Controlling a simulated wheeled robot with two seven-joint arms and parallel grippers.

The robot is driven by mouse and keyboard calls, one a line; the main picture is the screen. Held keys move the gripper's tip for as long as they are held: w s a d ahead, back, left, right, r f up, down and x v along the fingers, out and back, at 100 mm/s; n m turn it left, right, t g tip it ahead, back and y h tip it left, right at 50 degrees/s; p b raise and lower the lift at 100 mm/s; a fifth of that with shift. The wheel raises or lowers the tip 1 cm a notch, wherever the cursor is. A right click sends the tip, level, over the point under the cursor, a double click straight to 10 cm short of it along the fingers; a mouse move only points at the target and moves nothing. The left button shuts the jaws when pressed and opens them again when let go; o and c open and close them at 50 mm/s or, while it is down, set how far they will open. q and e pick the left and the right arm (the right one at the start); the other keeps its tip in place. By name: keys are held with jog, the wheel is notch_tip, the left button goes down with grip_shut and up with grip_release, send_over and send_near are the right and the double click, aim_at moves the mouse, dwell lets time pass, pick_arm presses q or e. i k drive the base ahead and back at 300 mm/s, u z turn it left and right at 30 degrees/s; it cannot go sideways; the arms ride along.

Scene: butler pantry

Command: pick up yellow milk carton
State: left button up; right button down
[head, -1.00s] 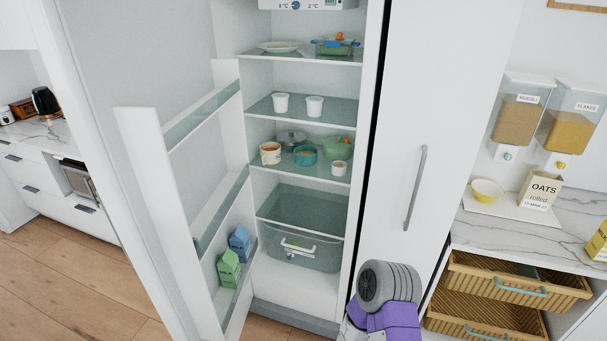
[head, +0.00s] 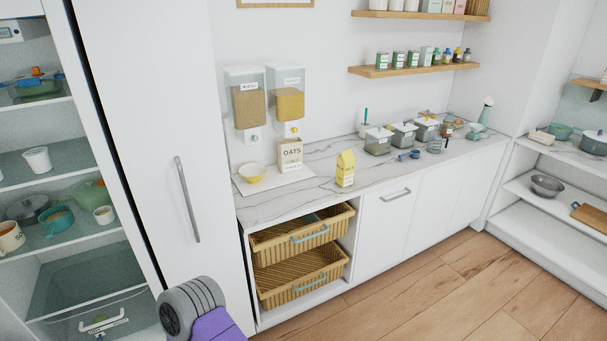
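The yellow milk carton (head: 345,169) stands upright on the marble counter (head: 292,207), near its front edge, to the right of the oats box. It has a gable top and nothing touches it. Part of one of my arms, grey and purple, shows at the bottom left of the head view, in front of the fridge. Neither gripper shows in the head view.
Lidded jars (head: 378,140) stand behind to the right. Wicker drawers (head: 300,236) sit below. The fridge stands open at left. Floor at right is clear.

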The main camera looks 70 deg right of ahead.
aim_at(346, 162)
jog(key=z, duration=2.8)
jog(key=i, duration=1.9)
jog(key=u, duration=0.3)
